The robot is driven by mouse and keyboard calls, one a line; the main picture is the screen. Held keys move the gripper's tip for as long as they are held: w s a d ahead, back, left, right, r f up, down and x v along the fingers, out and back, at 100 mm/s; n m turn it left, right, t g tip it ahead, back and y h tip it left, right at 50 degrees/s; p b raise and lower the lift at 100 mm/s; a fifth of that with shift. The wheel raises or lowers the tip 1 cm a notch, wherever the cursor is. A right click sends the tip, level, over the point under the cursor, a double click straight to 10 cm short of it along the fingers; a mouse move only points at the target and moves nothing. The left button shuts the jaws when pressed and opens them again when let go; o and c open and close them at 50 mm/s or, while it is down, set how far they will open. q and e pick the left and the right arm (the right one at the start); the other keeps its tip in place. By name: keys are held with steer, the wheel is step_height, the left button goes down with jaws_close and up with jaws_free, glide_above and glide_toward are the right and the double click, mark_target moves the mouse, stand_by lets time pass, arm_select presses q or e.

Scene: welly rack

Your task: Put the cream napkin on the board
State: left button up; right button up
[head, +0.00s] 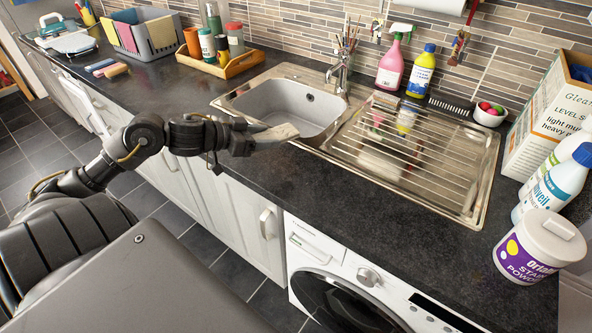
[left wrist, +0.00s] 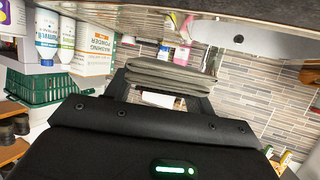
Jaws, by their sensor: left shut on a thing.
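My left gripper (head: 258,137) is shut on a folded napkin (head: 280,132), held near the front edge of the sink. The napkin looks greyish cream in the head view. In the left wrist view the napkin (left wrist: 178,75) shows as a flat, layered grey-beige stack between the fingers. The steel draining board (head: 400,160) with its ribs lies to the right of the sink bowl and is empty. No other board stands out clearly. My right gripper is not in view.
The sink bowl (head: 285,105) is just beyond the gripper. The dark worktop (head: 375,225) in front is clear.

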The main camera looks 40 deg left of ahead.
arm_select(q)
steer(key=w+d+f, duration=0.2)
steer(key=d, duration=0.2)
glide_above(297, 178)
step_height(297, 178, down, 6)
steer(key=shift+r, duration=0.2)
steer(key=shift+f, duration=1.55)
steer(key=o, duration=1)
steer(key=shift+f, duration=0.15)
steer(key=shift+r, duration=0.2)
steer(key=v, duration=1.2)
